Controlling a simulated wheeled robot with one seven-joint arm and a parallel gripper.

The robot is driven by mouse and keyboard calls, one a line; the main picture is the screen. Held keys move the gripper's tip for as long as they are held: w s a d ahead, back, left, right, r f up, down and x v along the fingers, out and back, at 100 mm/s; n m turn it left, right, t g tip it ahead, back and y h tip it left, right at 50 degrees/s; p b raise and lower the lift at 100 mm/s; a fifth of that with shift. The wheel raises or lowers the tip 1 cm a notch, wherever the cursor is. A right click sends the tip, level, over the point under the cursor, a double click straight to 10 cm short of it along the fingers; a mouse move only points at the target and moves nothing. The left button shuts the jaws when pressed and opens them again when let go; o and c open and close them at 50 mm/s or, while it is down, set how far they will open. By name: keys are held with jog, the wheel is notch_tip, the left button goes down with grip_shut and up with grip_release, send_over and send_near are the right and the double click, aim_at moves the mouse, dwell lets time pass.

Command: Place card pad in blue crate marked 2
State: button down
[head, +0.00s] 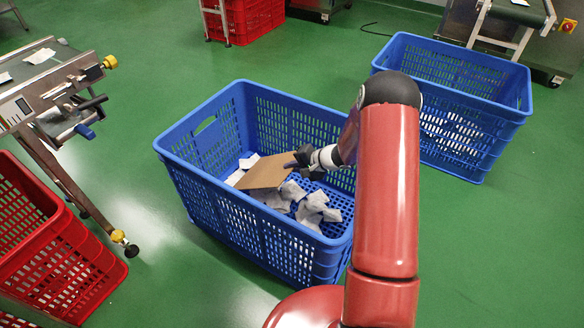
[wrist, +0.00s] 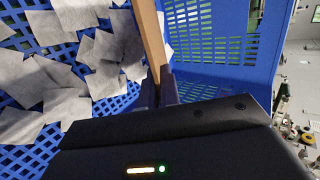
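The card pad (head: 266,172) is a flat brown cardboard sheet, tilted, inside the near blue crate (head: 190,158). My gripper (head: 304,160) is at the pad's right edge, inside the crate's opening. In the wrist view the pad (wrist: 151,35) shows edge-on between the fingers of my gripper (wrist: 162,88), which are closed on it. The pad is above white teabags (head: 312,208) on the crate floor; whether it touches them I cannot tell. No number mark is readable on either blue crate.
A second blue crate (head: 527,110) with white bags stands at the back right. Red crates stand at the left (head: 95,262) and at the back (head: 250,18). A conveyor machine (head: 50,85) is at the left. Green floor (head: 150,55) is clear between them.

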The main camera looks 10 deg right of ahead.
jog(key=shift+f+b, duration=0.25)
jog(key=shift+b, duration=0.1)
jog(key=c, duration=1.6)
grip_release()
jog(key=shift+r, duration=0.15)
